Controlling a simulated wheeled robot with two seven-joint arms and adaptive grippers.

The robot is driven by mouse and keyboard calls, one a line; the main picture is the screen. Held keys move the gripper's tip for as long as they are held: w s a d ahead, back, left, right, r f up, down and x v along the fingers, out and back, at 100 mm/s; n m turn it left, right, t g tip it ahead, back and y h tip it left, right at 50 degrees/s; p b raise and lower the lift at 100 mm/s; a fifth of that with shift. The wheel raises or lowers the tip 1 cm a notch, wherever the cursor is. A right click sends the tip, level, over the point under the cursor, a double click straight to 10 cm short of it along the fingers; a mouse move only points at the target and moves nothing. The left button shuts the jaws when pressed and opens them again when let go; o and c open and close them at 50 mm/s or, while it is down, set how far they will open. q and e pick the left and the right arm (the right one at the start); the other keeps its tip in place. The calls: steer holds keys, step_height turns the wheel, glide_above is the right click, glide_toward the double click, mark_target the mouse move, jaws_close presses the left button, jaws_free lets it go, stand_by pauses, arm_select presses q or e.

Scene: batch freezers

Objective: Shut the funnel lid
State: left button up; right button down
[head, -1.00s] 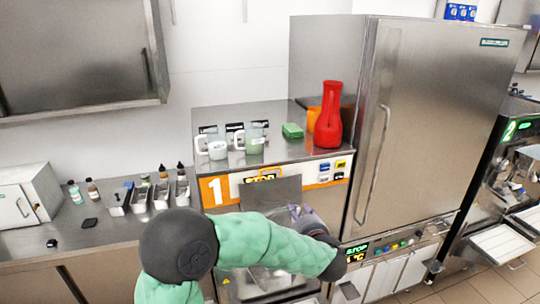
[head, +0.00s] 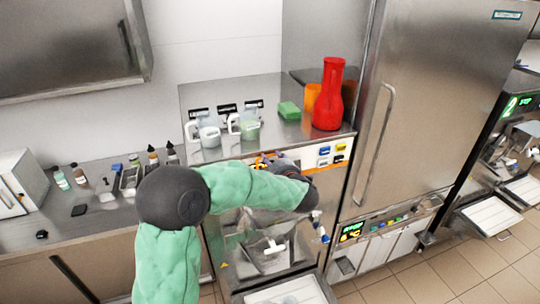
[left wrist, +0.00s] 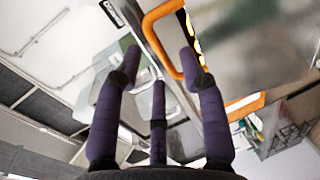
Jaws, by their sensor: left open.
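The machine marked 1 earlier stands at the middle of the head view, its front partly hidden by my left arm. What seems to be the funnel lid, a grey metal plate (head: 240,222), shows in part below my forearm; its angle is hard to tell. My left gripper (head: 268,160) is at the upper front of the machine, mostly hidden behind my wrist. In the left wrist view, its purple fingers (left wrist: 158,75) are spread and empty. An orange loop handle (left wrist: 152,22) lies close to the right fingertip; I cannot tell whether they touch. My right gripper is out of view.
On the machine top stand a red jug (head: 328,95), an orange cup (head: 310,98), a green block (head: 289,110) and clear jugs (head: 209,134). A tall steel cabinet (head: 430,110) is to the right. A pale tray (head: 290,292) sticks out low in front.

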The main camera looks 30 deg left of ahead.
arm_select(q)
steer(key=shift+x, duration=1.25)
steer(key=shift+s+d, duration=0.1)
steer(key=shift+c, duration=0.6)
jaws_close()
